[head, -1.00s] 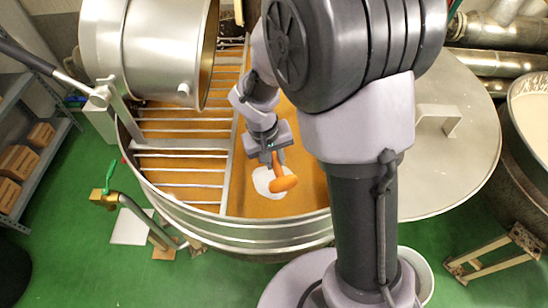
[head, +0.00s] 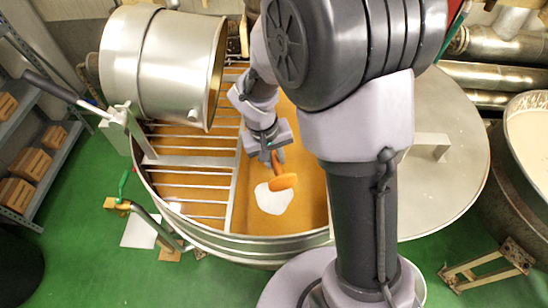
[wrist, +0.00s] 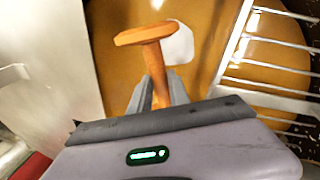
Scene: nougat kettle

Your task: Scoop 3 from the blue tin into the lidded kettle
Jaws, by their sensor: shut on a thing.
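My gripper (head: 275,158) is shut on the handle of an orange scoop (head: 284,182), over the open left half of the big steel kettle (head: 240,245). The scoop also shows in the wrist view (wrist: 146,35), tilted; whether anything is in it cannot be told. A white patch (head: 274,200) lies on the orange-brown contents below and beside the scoop. It shows in the wrist view (wrist: 178,46) too. The flat grey lid (head: 445,185) covers the kettle's right side. I cannot make out the blue tin in these views.
Metal bars (head: 190,190) span the kettle's left part, and a steel drum (head: 160,65) hangs above them. Another kettle with pale contents (head: 530,135) stands at the far right. Shelves with boxes (head: 35,160) are at the left.

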